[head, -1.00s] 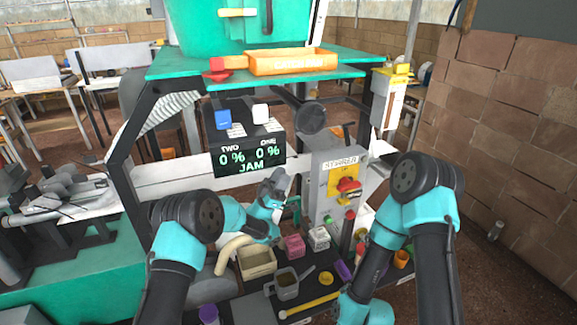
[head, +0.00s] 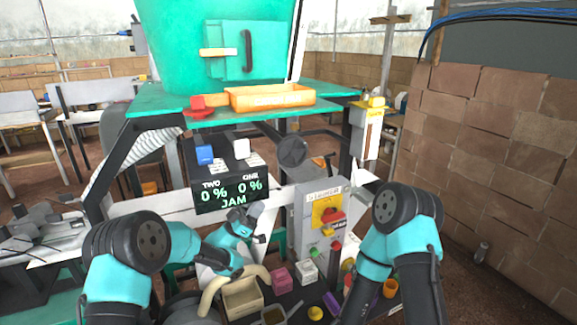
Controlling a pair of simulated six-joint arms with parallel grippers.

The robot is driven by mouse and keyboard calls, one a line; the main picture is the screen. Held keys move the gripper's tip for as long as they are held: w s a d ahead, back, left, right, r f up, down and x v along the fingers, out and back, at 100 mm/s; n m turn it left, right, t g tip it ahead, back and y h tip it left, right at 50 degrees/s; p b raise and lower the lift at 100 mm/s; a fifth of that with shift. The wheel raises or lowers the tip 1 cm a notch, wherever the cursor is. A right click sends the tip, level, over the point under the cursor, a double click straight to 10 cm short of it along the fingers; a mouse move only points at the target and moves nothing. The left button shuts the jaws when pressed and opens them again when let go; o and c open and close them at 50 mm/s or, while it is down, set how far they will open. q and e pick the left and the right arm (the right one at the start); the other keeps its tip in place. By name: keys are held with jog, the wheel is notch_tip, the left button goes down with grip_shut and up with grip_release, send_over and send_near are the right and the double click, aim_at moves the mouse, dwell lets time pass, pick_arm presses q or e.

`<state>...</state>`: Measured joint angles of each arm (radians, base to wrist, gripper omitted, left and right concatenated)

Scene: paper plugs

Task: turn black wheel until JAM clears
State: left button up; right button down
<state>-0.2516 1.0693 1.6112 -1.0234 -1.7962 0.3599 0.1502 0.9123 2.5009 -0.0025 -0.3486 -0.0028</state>
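The black wheel (head: 292,151) appears as a dark round disc under the teal table top, just right of the display. The black display (head: 229,203) reads TWO 0 %, ONE 0 %, with JAM below in green. My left gripper (head: 248,216) is in front of the display's lower right edge, below the wheel and apart from it in the picture. Its fingers are small and dark, and I cannot tell whether they are open. My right arm (head: 408,215) bends down at the right, and its gripper does not show.
A grey control box (head: 308,215) with a red and yellow switch (head: 330,217) stands right of the display. An orange tray (head: 270,97) sits on the teal table top (head: 160,100). A beige bin (head: 242,297) and small coloured pots are below. A block wall closes the right side.

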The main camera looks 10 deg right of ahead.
aim_at(288, 166)
pick_arm(q)
jog(key=x, duration=1.5)
jog(key=shift+d+r, duration=0.25)
jog(key=shift+d, duration=0.1)
grip_shut()
jog(key=shift+w+d, duration=0.1)
